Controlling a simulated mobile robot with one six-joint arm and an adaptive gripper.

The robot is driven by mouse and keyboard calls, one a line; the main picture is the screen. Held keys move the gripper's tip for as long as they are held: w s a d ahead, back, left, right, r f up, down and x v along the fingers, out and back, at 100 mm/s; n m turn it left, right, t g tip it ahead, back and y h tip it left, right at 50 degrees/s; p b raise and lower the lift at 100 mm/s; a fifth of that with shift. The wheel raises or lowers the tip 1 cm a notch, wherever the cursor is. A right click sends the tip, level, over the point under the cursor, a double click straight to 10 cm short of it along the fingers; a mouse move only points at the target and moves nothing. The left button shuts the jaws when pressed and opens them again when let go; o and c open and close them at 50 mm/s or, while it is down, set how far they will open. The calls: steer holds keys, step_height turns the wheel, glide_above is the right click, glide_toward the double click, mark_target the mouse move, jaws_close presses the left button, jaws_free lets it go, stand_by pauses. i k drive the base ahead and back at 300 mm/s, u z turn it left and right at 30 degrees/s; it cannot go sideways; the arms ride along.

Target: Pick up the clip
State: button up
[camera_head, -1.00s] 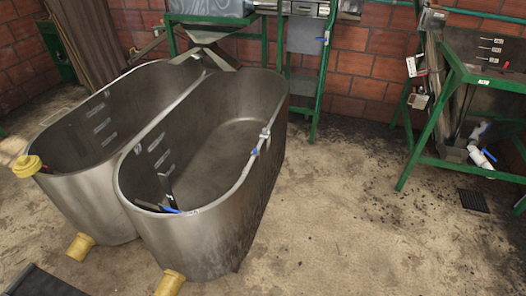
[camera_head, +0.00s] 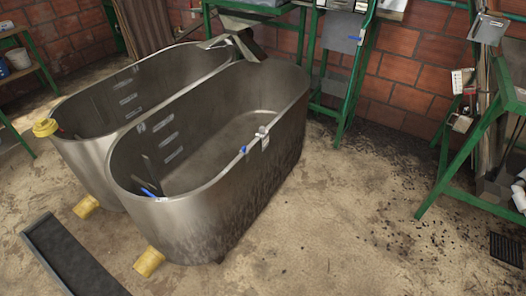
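Small grey-white pieces (camera_head: 262,136) sit on the right rim of the nearer metal tank (camera_head: 205,215), with a small blue piece (camera_head: 243,150) beside them on the same rim. Another blue piece (camera_head: 149,192) lies at the front left of that tank, at or just inside the rim. These are too small to tell which, if any, is the clip. My gripper is not in view.
A dark trough (camera_head: 70,258) lies front left. Green frames (camera_head: 455,165) stand at the back and right. The floor (camera_head: 320,235) right of the tanks is mostly clear.

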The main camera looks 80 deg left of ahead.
mark_target(243, 150)
steer(key=i, duration=0.6)
steer(key=z, duration=0.05)
steer(key=k, duration=0.15)
steer(key=u, duration=2.9)
steer(key=i, duration=0.9)
